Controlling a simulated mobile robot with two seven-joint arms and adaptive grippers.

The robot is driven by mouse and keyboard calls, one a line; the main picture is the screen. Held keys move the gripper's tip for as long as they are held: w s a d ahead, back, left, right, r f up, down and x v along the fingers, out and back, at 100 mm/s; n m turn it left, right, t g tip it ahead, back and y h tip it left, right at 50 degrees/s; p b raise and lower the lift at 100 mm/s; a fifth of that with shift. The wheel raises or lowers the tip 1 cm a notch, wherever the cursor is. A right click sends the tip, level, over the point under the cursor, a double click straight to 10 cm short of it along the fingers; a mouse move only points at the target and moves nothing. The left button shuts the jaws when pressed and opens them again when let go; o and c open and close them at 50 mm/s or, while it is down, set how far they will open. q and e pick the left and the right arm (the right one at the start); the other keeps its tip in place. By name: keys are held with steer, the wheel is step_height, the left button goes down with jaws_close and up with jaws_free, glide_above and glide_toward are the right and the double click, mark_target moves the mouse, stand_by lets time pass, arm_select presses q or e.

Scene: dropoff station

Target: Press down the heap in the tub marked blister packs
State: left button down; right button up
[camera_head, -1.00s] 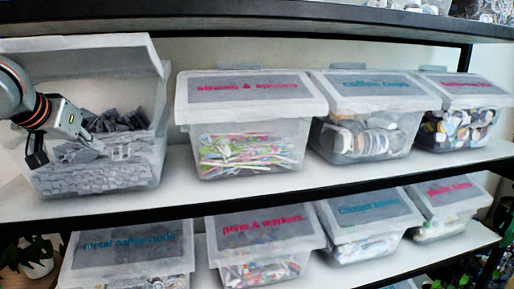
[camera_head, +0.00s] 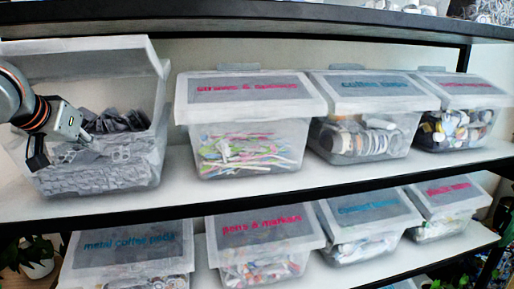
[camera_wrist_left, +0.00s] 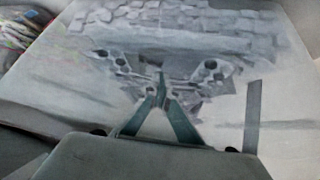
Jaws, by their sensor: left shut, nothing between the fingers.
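The open tub (camera_head: 152,165) stands at the left end of the upper shelf, its lid (camera_head: 85,60) raised behind it. No label on it is readable. A heap of grey blister packs (camera_head: 112,121) fills it, higher at the back; packs also show through the clear front wall. My left gripper (camera_head: 92,143) is inside the tub, low over the front of the heap, pointing down and right. Its fingers are shut with nothing between them; whether they touch the packs is unclear. The left wrist view shows the shut fingers (camera_wrist_left: 160,78) among grey packs. My right gripper is not in view.
Closed tubs marked straws (camera_head: 250,150) and coffee (camera_head: 362,140), and another (camera_head: 455,128), stand to the right. More lidded tubs (camera_head: 262,235) fill the lower shelf. A dark shelf (camera_head: 300,18) runs above. Plants (camera_head: 35,252) show at lower left.

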arm_select(q)
steer(key=shift+w+d+f+g, duration=0.1)
steer(key=shift+w+f+g, duration=0.15)
steer(key=shift+f, duration=0.55)
steer(key=shift+w+f+g, duration=0.2)
steer(key=shift+f+g, duration=0.05)
steer(key=shift+f, duration=0.5)
steer(key=shift+w+a+r, duration=0.1)
steer(key=shift+w+r, duration=0.05)
steer(key=shift+r, duration=0.35)
steer(key=shift+w+a+r, duration=0.1)
steer(key=shift+w+r, duration=0.05)
steer(key=shift+r, duration=0.3)
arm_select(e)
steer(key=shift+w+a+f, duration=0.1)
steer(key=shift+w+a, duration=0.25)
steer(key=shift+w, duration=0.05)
arm_select(q)
steer(key=shift+s+r, duration=0.1)
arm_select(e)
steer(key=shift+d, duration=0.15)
